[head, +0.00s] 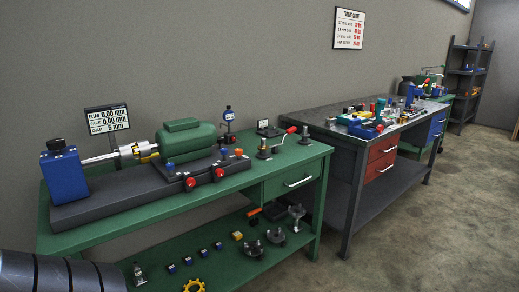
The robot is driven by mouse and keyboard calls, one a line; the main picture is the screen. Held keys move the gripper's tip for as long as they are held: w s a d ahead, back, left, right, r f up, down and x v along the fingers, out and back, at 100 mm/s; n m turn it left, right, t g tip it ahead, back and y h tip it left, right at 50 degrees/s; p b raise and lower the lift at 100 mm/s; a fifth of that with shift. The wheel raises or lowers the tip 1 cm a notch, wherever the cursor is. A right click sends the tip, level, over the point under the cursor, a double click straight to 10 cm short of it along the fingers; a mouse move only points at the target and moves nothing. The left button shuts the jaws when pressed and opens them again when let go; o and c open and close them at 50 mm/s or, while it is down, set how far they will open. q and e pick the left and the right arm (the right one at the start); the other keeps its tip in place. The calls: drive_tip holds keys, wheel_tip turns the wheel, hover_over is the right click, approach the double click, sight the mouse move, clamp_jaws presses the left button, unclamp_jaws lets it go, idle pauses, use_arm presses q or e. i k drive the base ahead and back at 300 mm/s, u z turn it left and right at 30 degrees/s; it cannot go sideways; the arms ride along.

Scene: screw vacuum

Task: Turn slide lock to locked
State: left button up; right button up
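A slide lock cannot be made out for certain at this distance. A rig with a green motor (188,140), a shaft coupling (138,150) and a blue block (64,176) stands on a long dark base (115,200) on the green workbench (215,196). Two red knobs (190,184) are on the front of the base, below the motor. Small blue and orange pieces (239,153) sit at its right end. Neither gripper is in view; only a dark part of my arm shows at the bottom left.
A display (107,119) stands behind the rig. The lower shelf (215,270) holds several small parts. A second bench (345,125) carries clutter; the floor (420,225) in front is clear.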

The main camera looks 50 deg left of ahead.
sight(238, 152)
drive_tip(key=u, duration=0.5)
drive_tip(key=i, duration=1.5)
drive_tip(key=u, duration=0.95)
